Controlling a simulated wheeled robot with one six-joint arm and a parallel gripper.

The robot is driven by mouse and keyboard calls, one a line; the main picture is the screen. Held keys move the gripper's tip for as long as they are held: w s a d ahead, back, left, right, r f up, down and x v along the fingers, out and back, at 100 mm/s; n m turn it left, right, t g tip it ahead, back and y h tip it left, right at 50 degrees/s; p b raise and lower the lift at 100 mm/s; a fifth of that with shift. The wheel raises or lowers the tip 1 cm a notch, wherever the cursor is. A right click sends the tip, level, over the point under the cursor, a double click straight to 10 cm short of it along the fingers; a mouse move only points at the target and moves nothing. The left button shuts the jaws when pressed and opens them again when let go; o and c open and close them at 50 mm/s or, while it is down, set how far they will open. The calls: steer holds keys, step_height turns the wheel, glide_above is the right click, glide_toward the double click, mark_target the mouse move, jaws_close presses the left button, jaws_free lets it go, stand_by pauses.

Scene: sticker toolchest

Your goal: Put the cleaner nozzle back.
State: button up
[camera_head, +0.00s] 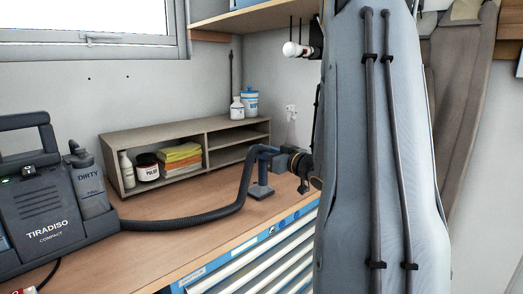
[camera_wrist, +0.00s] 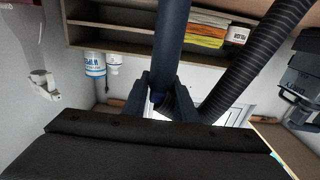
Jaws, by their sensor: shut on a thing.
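The cleaner nozzle (camera_head: 261,189) is a dark blue tube with a flat foot at its lower end, right of centre in the head view. My gripper (camera_head: 277,158) is shut on its upper part. In the wrist view the nozzle tube (camera_wrist: 172,38) runs between my gripper's fingers (camera_wrist: 166,100). I cannot tell whether the foot touches the bench or hangs just above it. A ribbed black hose (camera_head: 236,202) runs from the nozzle to the cleaner (camera_head: 48,219), a dark grey machine at the left; the hose also shows in the wrist view (camera_wrist: 252,62).
A wooden shelf unit (camera_head: 206,143) stands at the back of the bench (camera_head: 207,227), holding bottles, a tub and yellow cloths. Bare bench lies in front of the hose.

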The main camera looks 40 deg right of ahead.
steer(key=shift+f, duration=0.15)
steer(key=o, duration=1)
steer(key=shift+o, duration=0.2)
steer(key=s+d+b, duration=0.1)
steer(key=s+b, duration=0.1)
steer(key=s, duration=1)
steer(key=shift+d+b, duration=0.35)
